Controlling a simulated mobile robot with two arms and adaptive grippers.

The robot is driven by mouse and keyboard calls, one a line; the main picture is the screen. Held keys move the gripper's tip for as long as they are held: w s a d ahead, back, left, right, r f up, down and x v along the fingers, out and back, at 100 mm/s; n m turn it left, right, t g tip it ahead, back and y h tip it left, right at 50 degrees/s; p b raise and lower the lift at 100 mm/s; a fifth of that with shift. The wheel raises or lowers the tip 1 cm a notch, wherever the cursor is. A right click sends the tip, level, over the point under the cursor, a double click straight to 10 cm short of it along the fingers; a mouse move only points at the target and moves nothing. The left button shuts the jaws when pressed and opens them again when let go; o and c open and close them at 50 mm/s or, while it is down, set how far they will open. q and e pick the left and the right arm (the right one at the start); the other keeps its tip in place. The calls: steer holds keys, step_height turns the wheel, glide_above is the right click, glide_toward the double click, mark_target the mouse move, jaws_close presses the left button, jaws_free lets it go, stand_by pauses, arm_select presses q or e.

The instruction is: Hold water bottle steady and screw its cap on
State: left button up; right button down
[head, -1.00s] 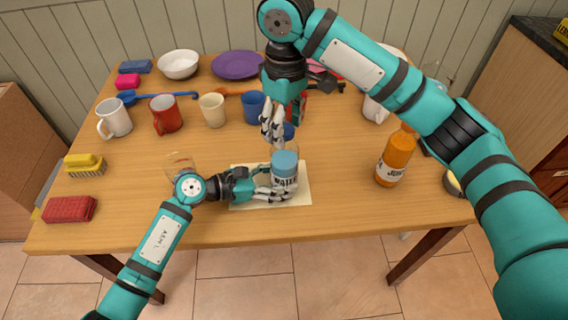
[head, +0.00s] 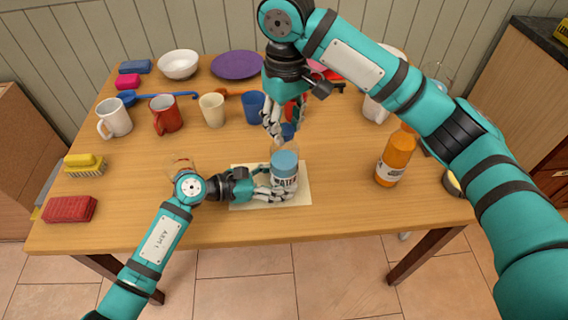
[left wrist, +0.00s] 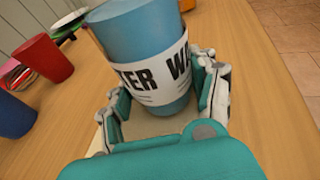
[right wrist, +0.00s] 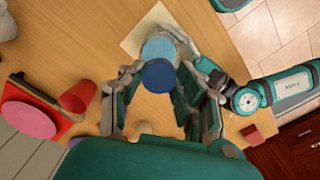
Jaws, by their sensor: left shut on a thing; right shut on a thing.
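The water bottle (head: 285,168), with blue water and a white label, stands upright on a pale mat (head: 242,200). It also shows in the left wrist view (left wrist: 145,42). My left gripper (head: 276,184) is shut around its lower part. My right gripper (head: 275,131) comes from above and is shut on the dark blue cap (head: 289,131). In the right wrist view the cap (right wrist: 158,75) lies between the fingertips and overlaps the bottle's top (right wrist: 157,47). Whether the cap touches the bottle neck, I cannot tell. The bottle's top is outside the left wrist view.
An orange juice bottle (head: 392,160) stands to the right. A blue cup (head: 252,107), a beige cup (head: 212,110) and a red mug (head: 166,116) stand behind on the left. A clear glass (head: 182,166) is just behind my left wrist.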

steer(key=m, duration=0.5)
steer(key=shift+a+m, duration=0.1)
steer(key=shift+m, duration=0.2)
steer(key=m, duration=0.5)
steer(key=c, duration=1)
jaws_free()
steer(key=shift+r, duration=0.1)
steer(key=shift+r, duration=2.45)
